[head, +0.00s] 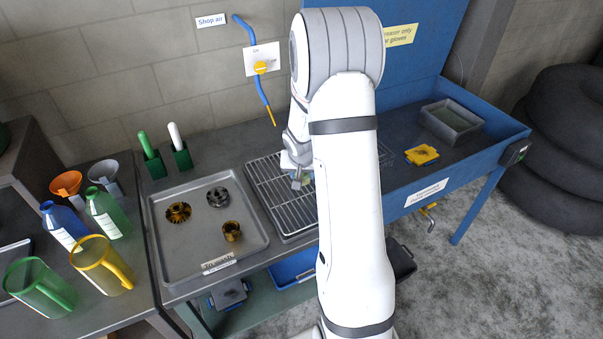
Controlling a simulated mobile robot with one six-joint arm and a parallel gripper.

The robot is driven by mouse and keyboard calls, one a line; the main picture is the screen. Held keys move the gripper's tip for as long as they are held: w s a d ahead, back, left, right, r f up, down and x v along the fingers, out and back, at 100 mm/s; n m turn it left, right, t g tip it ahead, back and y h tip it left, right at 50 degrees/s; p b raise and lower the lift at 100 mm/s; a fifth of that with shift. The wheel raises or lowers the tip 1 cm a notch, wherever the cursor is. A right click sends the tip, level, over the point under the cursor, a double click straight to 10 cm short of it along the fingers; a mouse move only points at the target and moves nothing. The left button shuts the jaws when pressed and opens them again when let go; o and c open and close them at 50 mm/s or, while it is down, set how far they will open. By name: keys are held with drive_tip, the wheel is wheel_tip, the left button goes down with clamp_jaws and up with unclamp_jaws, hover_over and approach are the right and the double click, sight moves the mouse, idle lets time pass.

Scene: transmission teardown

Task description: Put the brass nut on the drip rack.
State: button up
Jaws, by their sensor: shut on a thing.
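My gripper (299,180) is low over the left part of the wire drip rack (268,191), partly hidden by my white arm. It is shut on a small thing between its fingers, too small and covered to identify. I cannot tell whether that thing touches the rack. I cannot make out the brass nut for certain. The metal tray (160,250) left of the rack holds a toothed brass-coloured part (178,212), a grey toothed part (217,197) and a short brass-coloured cylinder (231,232).
Green and white-handled tools stand in holders (182,156) behind the tray. Bottles, funnels and jugs (103,265) crowd the left bench. A blue wash bench on the right holds a grey basin (451,122) and a yellow piece (422,155). My arm hides the rack's right part.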

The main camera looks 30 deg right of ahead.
drive_tip(key=shift+f, duration=0.1)
drive_tip(key=o, duration=1.3)
drive_tip(key=shift+r, duration=0.35)
drive_tip(key=b+v, duration=0.1)
drive_tip(key=v, duration=1)
drive_tip(key=s+a+r+n, duration=0.2)
drive_tip(key=s+a+r, duration=0.1)
drive_tip(key=s, duration=0.4)
drive_tip(key=s+a+r+n+y, duration=0.1)
drive_tip(key=s+a+r, duration=0.2)
drive_tip(key=s+a, duration=0.3)
drive_tip(key=s+a+r+n+y, duration=0.1)
drive_tip(key=s+a, duration=0.4)
drive_tip(key=s, duration=0.5)
drive_tip(key=shift+s+r+n, duration=0.2)
drive_tip(key=shift+r+n, duration=0.6)
drive_tip(key=shift+r, duration=0.5)
drive_tip(key=shift+d, duration=0.1)
